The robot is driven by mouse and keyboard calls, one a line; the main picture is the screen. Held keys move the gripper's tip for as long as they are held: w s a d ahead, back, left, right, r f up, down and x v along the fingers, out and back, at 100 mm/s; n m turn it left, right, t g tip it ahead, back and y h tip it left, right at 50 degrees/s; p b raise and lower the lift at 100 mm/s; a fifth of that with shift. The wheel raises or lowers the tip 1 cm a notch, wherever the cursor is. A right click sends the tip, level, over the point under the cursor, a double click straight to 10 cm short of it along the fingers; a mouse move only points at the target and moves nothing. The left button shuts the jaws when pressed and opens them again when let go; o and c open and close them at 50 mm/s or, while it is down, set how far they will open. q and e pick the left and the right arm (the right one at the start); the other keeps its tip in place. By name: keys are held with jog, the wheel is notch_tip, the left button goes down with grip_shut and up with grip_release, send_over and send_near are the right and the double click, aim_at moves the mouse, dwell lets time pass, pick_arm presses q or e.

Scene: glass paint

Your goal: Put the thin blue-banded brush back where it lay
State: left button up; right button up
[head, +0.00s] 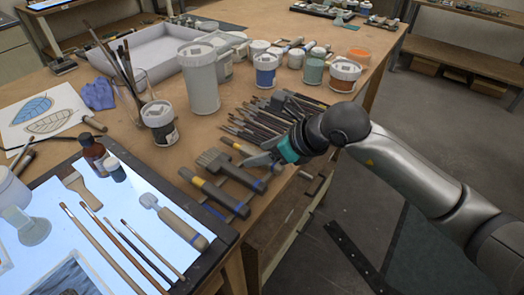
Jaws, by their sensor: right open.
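Several flat tools and brushes lie side by side near the table's front edge. One dark-handled brush (214,193) has a yellow band and shows blue at its near end. A wide dark brush (231,170) lies beside it, with blue near its handle end. A thinner tool with a yellow band (235,146) lies partly behind my right gripper. I cannot tell surely which is the thin blue-banded brush. My right gripper (258,160) is open, low over the near ends of these tools, and hides part of them. I cannot tell whether it touches one. My left gripper is not in view.
A row of thin dark brushes (262,121) lies just behind my right gripper. Paint jars, including a tall white one (200,82), stand further back. A lit glass panel (95,215) with brushes and a bottle (94,155) fills the front left. The table edge is close.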

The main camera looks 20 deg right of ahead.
jog(key=shift+s, duration=0.1)
jog(key=v, duration=1.5)
jog(key=shift+r, duration=0.1)
